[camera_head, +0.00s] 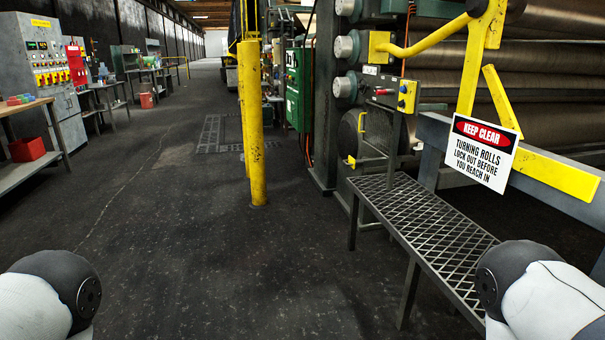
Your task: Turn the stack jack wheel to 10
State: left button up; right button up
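The calender stack, with its large horizontal rolls (545,55), stands at the right. I cannot make out for sure which part is the stack jack wheel, and no scale or number 10 is readable. A dark round part (352,133) shows low on the stack's near end, partly behind a grey rail. Neither of my grippers is in view. Only parts of my arms show in the bottom left and bottom right corners.
A grated metal step (425,225) stands before the stack. A keep-clear sign (481,152) hangs on the yellow and grey rail. A yellow post (253,125) stands mid-floor. Benches (30,165) and a control cabinet (42,70) line the left. The floor between is open.

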aim_at(360, 86)
jog(key=i, duration=2.55)
